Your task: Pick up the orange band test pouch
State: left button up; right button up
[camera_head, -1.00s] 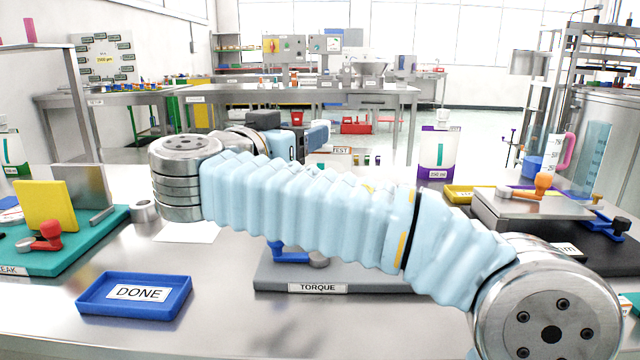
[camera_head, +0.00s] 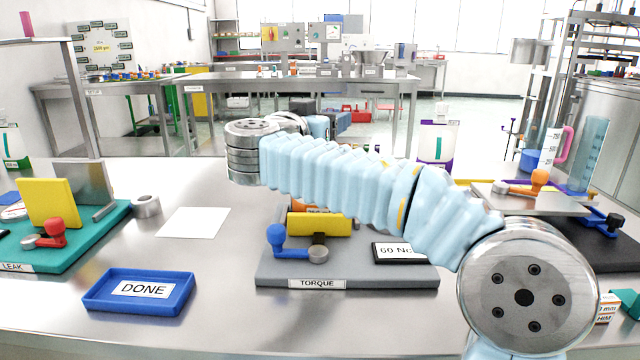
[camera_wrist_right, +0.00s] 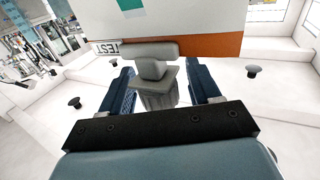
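In the right wrist view, a white pouch with an orange band (camera_wrist_right: 215,44) along its lower edge and a teal patch stands beyond my right gripper (camera_wrist_right: 162,92). Its top is cut off by the frame. The gripper's two dark blue fingers are spread apart. A grey T-shaped fixture (camera_wrist_right: 150,58) shows between and beyond the fingers, in front of the pouch. I cannot tell whether the fingers touch anything. In the head view my pale blue right arm crosses the middle, and I cannot make out the orange band pouch. My left gripper is not in view.
A TEST label (camera_wrist_right: 108,48) lies beside the fixture. A purple-based pouch (camera_head: 437,142) stands at the back. On the steel table are the blue DONE tray (camera_head: 138,291), the grey TORQUE board (camera_head: 345,276) and the teal LEAK board (camera_head: 85,240). The front middle is clear.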

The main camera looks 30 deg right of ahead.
grip_shut()
jog(key=shift+r, duration=0.1)
dwell(0.3)
